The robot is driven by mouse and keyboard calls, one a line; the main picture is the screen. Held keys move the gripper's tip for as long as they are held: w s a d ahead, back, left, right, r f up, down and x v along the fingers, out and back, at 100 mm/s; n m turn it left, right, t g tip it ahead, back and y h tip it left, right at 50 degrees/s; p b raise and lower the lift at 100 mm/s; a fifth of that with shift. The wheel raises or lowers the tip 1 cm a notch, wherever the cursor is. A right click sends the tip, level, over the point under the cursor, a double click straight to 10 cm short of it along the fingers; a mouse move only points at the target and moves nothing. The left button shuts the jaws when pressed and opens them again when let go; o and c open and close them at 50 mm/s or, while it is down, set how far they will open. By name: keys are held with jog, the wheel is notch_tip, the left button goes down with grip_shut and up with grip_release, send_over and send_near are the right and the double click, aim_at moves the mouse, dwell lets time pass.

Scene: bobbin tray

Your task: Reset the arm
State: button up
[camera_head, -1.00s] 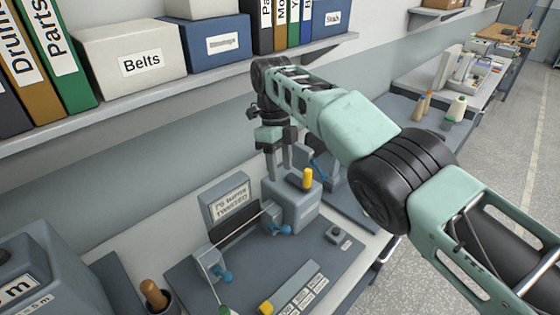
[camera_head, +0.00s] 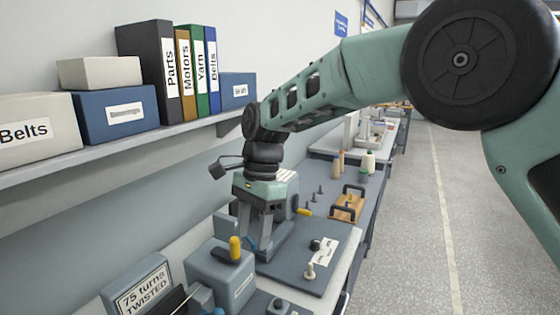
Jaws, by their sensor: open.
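My gripper (camera_head: 257,236) hangs pointing down from my pale green arm, just beyond the grey box with a yellow knob (camera_head: 235,248). Its fingers are apart and I see nothing held between them. The fingertips are low, in front of a grey fixture (camera_head: 283,238) on the bench. Whether they touch it I cannot tell. A wooden tray with black handles (camera_head: 348,205) stands on the bench to the right of the gripper.
A shelf (camera_head: 110,157) with boxes and binders runs along the wall at left, close to my arm. A "75 turns TWISTED" sign (camera_head: 140,287) stands at front left. Thread cones (camera_head: 368,162) stand farther back. The floor (camera_head: 410,230) at right is clear.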

jog(key=s+d+f+n+t+b, duration=0.1)
jog(key=s+d+f+n+b, duration=0.1)
jog(key=s+d+n, duration=0.3)
jog(key=s+d+f+n+b, duration=0.3)
jog(key=s+d+f+n, duration=0.2)
jog(key=s+d, duration=0.3)
jog(key=s+d+f+n+t+h+b, duration=0.1)
jog(key=s+d+f+n+b, duration=0.2)
jog(key=s, duration=1)
jog(key=d+f+n, duration=0.1)
jog(key=d+n, duration=0.2)
jog(key=n, duration=0.1)
jog(key=shift+s+d+f+t, duration=0.2)
jog(key=shift+s+d+t, duration=0.1)
dwell(0.7)
